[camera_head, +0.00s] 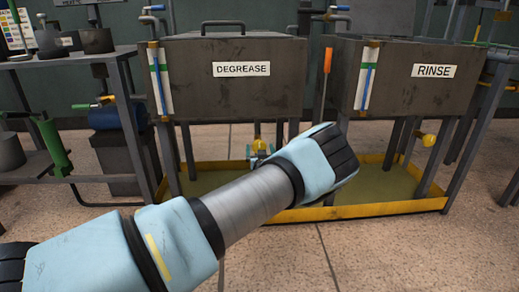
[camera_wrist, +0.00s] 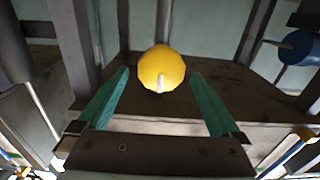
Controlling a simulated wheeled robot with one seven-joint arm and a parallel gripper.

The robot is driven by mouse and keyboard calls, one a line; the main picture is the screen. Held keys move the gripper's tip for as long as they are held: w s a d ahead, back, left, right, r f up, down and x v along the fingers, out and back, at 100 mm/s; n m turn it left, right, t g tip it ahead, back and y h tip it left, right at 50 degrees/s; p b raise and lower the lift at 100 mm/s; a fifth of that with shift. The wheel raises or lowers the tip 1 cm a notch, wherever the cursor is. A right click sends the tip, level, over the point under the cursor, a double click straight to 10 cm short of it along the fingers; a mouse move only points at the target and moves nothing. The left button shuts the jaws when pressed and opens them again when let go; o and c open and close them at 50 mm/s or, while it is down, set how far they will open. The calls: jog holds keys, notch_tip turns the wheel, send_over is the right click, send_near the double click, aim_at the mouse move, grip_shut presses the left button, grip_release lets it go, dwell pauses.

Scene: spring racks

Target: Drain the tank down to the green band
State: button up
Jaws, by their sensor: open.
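The DEGREASE tank (camera_head: 205,95) and the RINSE tank (camera_head: 400,95) stand side by side. Each has a sight gauge with a blue column and a green band on its left front, at the DEGREASE tank (camera_head: 160,85) and the RINSE tank (camera_head: 367,80). The exact levels are too small to read. A yellow knob (camera_head: 257,130) is under the DEGREASE tank and another (camera_head: 428,140) under the RINSE tank. In the wrist view my gripper (camera_wrist: 160,80) is open, its green fingers on either side of a yellow knob (camera_wrist: 161,66). Contact cannot be told.
A yellow-edged tray (camera_head: 390,208) lies below the tanks. An orange-handled rod (camera_head: 327,62) stands between them. A rack on the left holds a blue cylinder (camera_head: 118,116) and a green part (camera_head: 54,148). Tank legs stand close around the knobs. The front floor is clear.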

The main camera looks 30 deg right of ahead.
jog(key=shift+x, duration=1.4)
jog(key=shift+a, duration=0.1)
jog(key=shift+c, duration=0.4)
jog(key=c, duration=1.2)
jog(key=shift+o, duration=0.2)
jog(key=shift+n, duration=0.4)
jog(key=n, duration=0.3)
jog(key=shift+w+a+n+b, duration=0.1)
jog(key=shift+w+n+b, duration=0.05)
jog(key=shift+n+b, duration=0.8)
jog(key=shift+n, duration=1.55)
